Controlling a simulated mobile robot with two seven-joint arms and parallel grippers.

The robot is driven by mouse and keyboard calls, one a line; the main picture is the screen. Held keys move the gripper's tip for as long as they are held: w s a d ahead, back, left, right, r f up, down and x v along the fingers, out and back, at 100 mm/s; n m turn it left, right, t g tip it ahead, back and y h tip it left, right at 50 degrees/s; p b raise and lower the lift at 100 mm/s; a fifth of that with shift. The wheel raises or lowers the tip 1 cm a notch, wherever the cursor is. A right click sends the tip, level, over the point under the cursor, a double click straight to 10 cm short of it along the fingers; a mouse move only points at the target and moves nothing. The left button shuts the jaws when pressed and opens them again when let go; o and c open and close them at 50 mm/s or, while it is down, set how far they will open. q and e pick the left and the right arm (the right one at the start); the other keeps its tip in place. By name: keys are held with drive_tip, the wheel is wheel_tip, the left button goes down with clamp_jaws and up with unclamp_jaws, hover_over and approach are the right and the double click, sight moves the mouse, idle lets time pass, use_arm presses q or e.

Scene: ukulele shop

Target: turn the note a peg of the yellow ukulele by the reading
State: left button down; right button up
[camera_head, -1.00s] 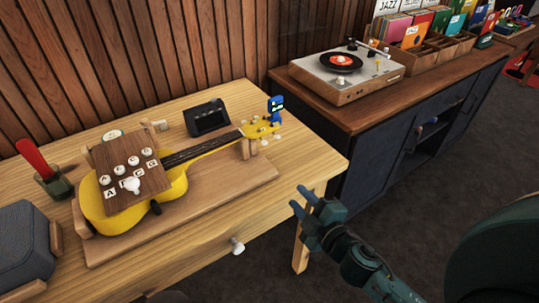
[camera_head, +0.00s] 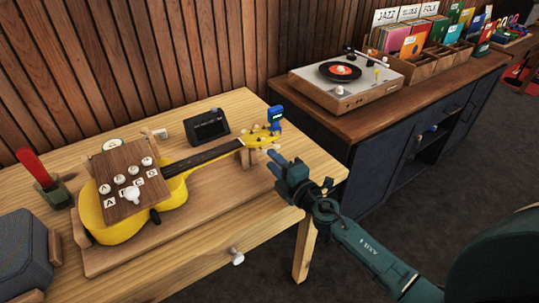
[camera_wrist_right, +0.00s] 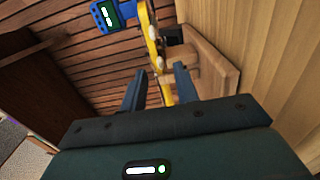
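The yellow ukulele (camera_head: 112,228) lies on a wooden cradle on the table, its headstock (camera_head: 262,137) pointing right. Small pale pegs line the headstock; their letters are too small to read. A blue clip-on tuner (camera_head: 275,118) stands on the headstock's end with a lit display I cannot read; it also shows in the right wrist view (camera_wrist_right: 108,15). My right gripper (camera_head: 275,163) is open just in front of the headstock, its fingers apart. In the right wrist view, the headstock's edge (camera_wrist_right: 150,40) and pegs lie beyond the open fingers (camera_wrist_right: 160,82). My left gripper is out of view.
A wooden board (camera_head: 128,172) with lettered white knobs covers part of the ukulele's body. A dark device (camera_head: 207,126) stands behind the neck. A turntable (camera_head: 345,80) sits on the cabinet.

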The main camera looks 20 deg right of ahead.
sight(264, 152)
drive_tip(key=shift+x, duration=1.4)
drive_tip(key=shift+c, duration=0.2)
clamp_jaws()
